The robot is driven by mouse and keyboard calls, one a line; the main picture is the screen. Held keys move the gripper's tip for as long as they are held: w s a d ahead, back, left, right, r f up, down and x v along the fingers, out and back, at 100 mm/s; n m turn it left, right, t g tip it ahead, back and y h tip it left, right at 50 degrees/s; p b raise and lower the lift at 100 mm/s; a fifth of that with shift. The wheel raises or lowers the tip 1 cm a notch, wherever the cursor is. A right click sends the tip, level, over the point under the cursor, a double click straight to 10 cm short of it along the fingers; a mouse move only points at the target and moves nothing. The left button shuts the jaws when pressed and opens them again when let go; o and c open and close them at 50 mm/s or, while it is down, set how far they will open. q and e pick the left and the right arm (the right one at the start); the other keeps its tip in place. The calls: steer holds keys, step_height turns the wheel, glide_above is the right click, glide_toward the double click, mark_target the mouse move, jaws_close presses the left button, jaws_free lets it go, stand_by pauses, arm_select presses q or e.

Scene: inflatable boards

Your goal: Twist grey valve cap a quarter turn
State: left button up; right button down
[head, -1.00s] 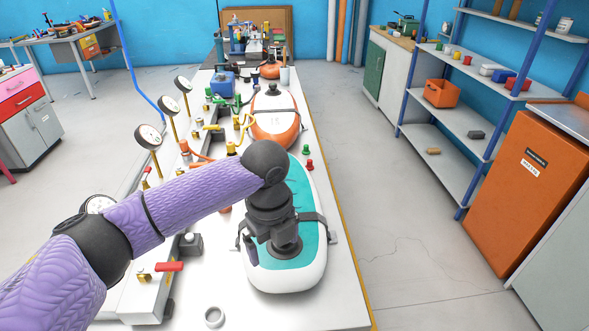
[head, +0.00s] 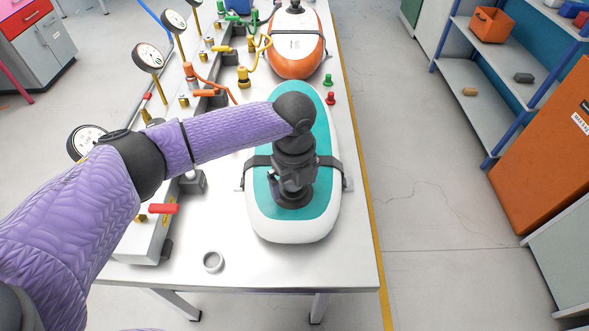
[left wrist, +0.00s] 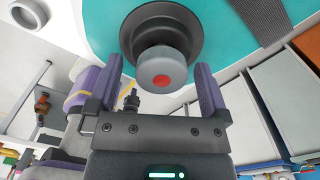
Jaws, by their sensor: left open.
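The grey valve cap (left wrist: 160,72) has a red dot on its face and sits in a dark round valve seat (left wrist: 188,18). The seat is on the teal and white inflatable board (head: 262,222), which lies on the white table. My left gripper (head: 293,190) points down over the valve, and its body hides the cap in the head view. In the left wrist view my left gripper (left wrist: 159,68) is open, with one purple finger on each side of the cap. Gaps show between the fingers and the cap. My right gripper is not in view.
A dark strap (head: 257,160) crosses the board beside the valve. Gauges (head: 149,57) and a red-handled valve (head: 164,209) stand along the left. A white ring (head: 213,262) lies on the table front (head: 300,268). An orange board (head: 296,68) lies behind.

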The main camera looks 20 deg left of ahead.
arm_select(q)
steer(key=c, duration=1.3)
steer(key=o, duration=0.5)
steer(key=c, duration=0.5)
steer(key=m, duration=0.2)
steer(key=shift+r+m+p, duration=0.1)
steer(key=shift+m+p, duration=0.25)
steer(key=shift+m, duration=0.05)
steer(key=shift+a+m, duration=0.1)
steer(key=shift+m, duration=1)
